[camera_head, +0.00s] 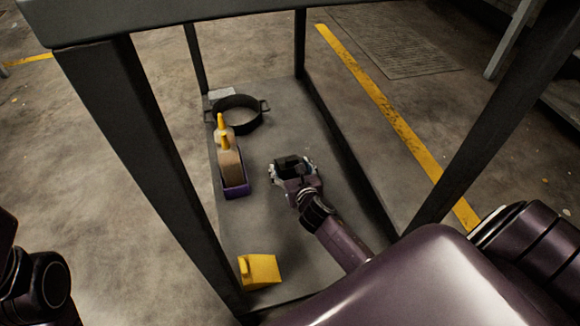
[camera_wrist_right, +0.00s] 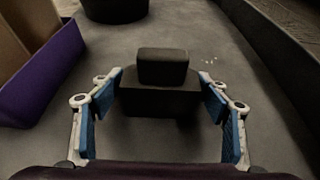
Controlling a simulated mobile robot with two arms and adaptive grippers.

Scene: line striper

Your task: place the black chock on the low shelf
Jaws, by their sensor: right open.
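The black chock (camera_wrist_right: 162,68) sits on the grey low shelf (camera_head: 262,222), between the spread fingers of my right gripper in the right wrist view. My right gripper (camera_wrist_right: 162,106) is open around it, with a gap beside each blue finger pad. In the head view the right gripper (camera_head: 293,166) reaches over the middle of the shelf, and the chock (camera_head: 290,162) shows dark between its fingers. Part of the chock's lower front is in shadow. My left arm shows at the lower left, but its gripper fingers do not show.
A yellow chock (camera_head: 260,270) lies at the near left. Dark table legs (camera_head: 150,150) and the tabletop edge (camera_head: 150,18) frame the shelf.

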